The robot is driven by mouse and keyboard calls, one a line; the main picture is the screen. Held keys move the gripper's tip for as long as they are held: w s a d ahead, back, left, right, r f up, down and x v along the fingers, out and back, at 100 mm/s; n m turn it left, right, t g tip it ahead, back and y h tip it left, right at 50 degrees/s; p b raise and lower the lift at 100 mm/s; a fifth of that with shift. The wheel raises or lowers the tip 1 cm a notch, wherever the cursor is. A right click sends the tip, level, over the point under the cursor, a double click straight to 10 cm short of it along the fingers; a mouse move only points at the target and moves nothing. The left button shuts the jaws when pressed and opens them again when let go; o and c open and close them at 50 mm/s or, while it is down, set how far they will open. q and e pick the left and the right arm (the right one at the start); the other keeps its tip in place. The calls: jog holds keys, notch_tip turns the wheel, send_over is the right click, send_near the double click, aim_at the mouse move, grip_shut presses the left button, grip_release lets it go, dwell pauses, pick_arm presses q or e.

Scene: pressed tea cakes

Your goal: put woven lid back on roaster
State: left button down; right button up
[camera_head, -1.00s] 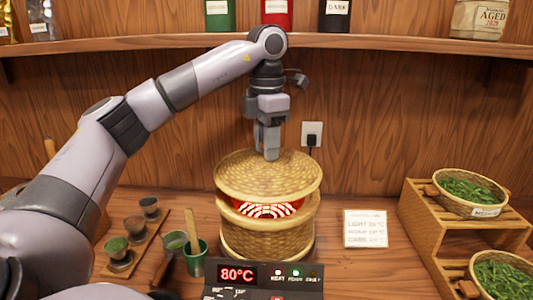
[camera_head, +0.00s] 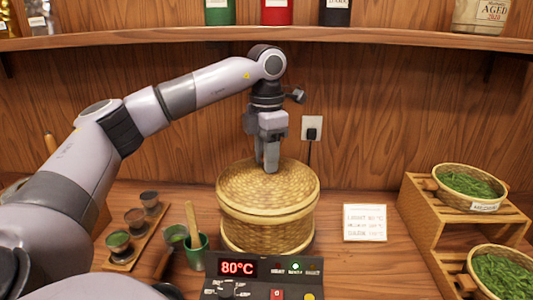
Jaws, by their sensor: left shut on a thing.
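The woven roaster (camera_head: 265,237) stands on the counter behind its control panel. The round woven lid (camera_head: 245,190) sits level over the roaster's top, and no glowing opening shows between them. My left gripper (camera_head: 269,168) points straight down at the middle of the lid. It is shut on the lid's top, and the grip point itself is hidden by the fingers. My right gripper is not in view.
The control panel (camera_head: 263,275) reads 80°C in front of the roaster. A green cup (camera_head: 196,258) and a tray of small cups (camera_head: 137,245) stand left. A white sign (camera_head: 365,223) and a wooden stand (camera_head: 418,212) with leaf baskets are right.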

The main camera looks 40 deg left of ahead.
pick_arm(q)
jog(key=c, duration=0.8)
grip_release()
jog(key=shift+f, duration=0.1)
jog(key=shift+o, duration=0.2)
notch_tip(320, 180, up, 9)
jog(key=shift+f, duration=0.1)
